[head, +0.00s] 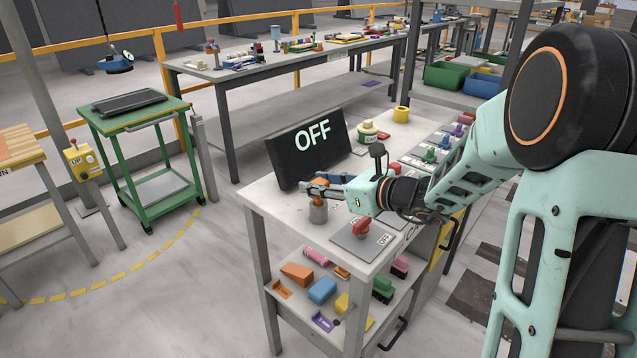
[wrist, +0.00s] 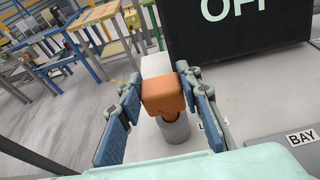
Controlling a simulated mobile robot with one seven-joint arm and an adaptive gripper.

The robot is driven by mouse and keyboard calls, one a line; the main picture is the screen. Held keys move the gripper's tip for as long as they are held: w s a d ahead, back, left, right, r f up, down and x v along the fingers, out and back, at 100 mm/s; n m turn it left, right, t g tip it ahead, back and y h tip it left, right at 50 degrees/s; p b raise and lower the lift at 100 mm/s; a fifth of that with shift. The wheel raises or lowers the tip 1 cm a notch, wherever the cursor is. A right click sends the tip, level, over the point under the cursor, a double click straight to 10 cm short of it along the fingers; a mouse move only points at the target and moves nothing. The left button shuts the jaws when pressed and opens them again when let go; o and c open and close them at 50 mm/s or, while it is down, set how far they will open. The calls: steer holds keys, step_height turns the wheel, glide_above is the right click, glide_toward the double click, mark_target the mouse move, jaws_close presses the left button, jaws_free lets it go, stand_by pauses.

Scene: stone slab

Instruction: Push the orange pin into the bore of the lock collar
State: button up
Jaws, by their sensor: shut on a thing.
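The orange pin (wrist: 163,97) has a blocky orange head and a narrower stem below it. My gripper (wrist: 158,82) is shut on the head, with a blue-padded finger on each side. The lock collar (wrist: 174,132) is a grey upright cylinder directly below the pin. The stem meets the collar's top, but how deep it sits in the bore is hidden. In the head view my gripper (head: 312,187) reaches in from the right. The pin (head: 319,198) is partly hidden by the fingers there, above the collar (head: 318,214) near the bench's front-left corner.
A black OFF display (head: 309,149) stands just behind the collar. A cream container (head: 368,132) and a yellow roll (head: 401,115) stand farther back. The bench top left of the collar is clear.

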steer(key=shift+f+b, duration=0.9)
steer(key=shift+f, duration=0.2)
steer(key=o, duration=1.4)
steer(key=v, duration=1.2)
steer(key=shift+a+r, duration=0.1)
